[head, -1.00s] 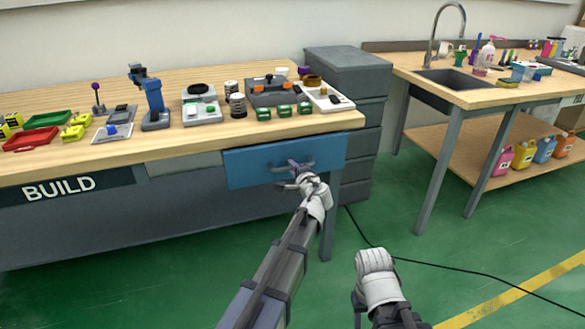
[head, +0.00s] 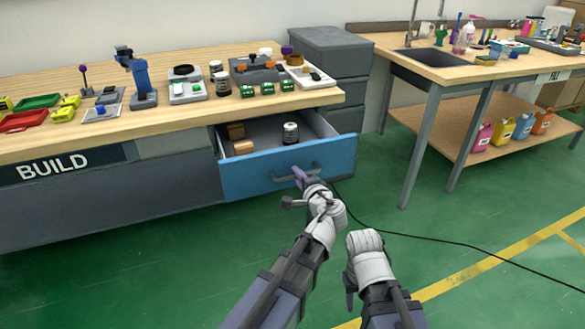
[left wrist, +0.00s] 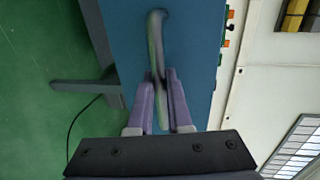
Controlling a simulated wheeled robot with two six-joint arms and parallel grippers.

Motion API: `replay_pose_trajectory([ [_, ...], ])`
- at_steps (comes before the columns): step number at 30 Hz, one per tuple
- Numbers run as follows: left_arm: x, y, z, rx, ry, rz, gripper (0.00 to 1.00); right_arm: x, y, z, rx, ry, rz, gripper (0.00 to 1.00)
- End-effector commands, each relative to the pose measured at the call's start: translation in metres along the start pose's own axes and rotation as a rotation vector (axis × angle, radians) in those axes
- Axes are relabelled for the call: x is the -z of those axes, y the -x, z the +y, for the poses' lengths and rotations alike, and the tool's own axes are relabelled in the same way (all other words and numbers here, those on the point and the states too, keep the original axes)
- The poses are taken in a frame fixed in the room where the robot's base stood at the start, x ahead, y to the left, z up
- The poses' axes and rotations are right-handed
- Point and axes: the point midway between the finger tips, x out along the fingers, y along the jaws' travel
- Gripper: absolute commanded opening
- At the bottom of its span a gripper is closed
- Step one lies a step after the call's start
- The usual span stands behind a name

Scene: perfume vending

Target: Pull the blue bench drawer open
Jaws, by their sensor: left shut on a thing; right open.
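The blue bench drawer (head: 250,176) is pulled part way out from under the wooden bench top. Inside it I see a dark jar with a light label (head: 290,133) and two brown blocks (head: 240,141). My left gripper (head: 299,178) is at the drawer's front and shut on its grey bar handle (head: 318,168). In the left wrist view the purple fingers (left wrist: 162,95) close on either side of the handle (left wrist: 155,40), against the blue front. My right gripper (head: 350,290) is low in front of the bench, apart from the drawer, with its fingers mostly hidden.
The bench top (head: 190,118) holds trays, tools and several small parts. A sink table (head: 455,80) with bottles is at the right. A black cable (head: 430,240) crosses the open green floor.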

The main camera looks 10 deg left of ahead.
Motion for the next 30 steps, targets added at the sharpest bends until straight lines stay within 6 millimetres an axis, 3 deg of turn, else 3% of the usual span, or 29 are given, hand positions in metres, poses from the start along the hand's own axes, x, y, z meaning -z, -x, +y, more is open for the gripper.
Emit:
replay_pose_trajectory([
  [6,-0.0003,0.0106,0.0024,0.0,0.0,-0.001,0.0,0.0,-0.0001,0.0,0.0,0.0,0.0,0.5],
  [17,0.0,0.0112,0.0025,0.0,0.0,-0.001,0.0,0.0,-0.0001,0.0,0.0,0.0,0.0,0.5],
  [18,0.0,0.0112,0.0025,0.0,0.0,-0.001,0.19,0.0,-0.0001,0.0,0.0,0.0,0.0,0.5],
  [24,0.0001,0.0112,0.0025,0.0,0.0,-0.001,0.42,0.0,-0.0001,0.0,0.0,0.0,0.0,0.5],
  [26,0.0001,0.0111,0.0024,0.0,0.0,-0.001,0.47,0.0,-0.0001,0.0,0.0,0.0,0.0,0.5],
  [30,0.0,0.0112,0.0024,0.0,0.0,-0.001,0.47,0.0,0.0,0.0,0.0,0.0,0.0,0.5],
])
